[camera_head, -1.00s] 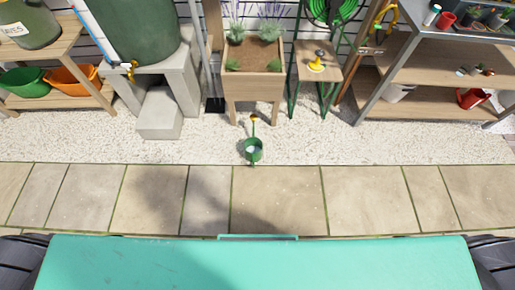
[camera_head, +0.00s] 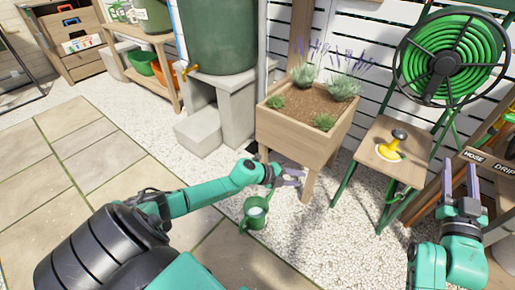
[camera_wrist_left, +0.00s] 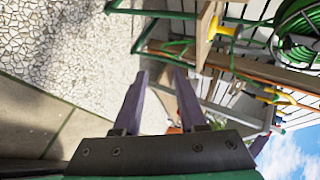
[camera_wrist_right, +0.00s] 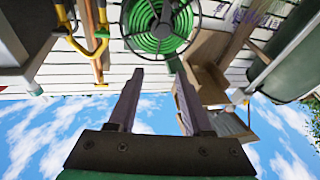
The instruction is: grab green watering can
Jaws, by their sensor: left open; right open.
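The green watering can (camera_head: 256,213) stands upright on the pale gravel in front of the wooden planter in the head view. My left gripper (camera_head: 294,178) is open and empty, a little above and beyond the can, near the planter's legs. My left forearm passes close behind the can. In the left wrist view my left gripper's fingers (camera_wrist_left: 160,82) are apart with nothing between them, and I cannot make out the can there. My right gripper (camera_head: 460,188) is open and raised at the right, far from the can. Its empty fingers (camera_wrist_right: 157,85) also show in the right wrist view.
The wooden planter (camera_head: 290,133) stands behind the can. A small wooden stand (camera_head: 380,162) with a yellow-and-black item and a green hose reel (camera_head: 452,58) are at the right. A concrete block (camera_head: 198,131) lies left. Gravel around the can is open; paving (camera_head: 85,170) lies left.

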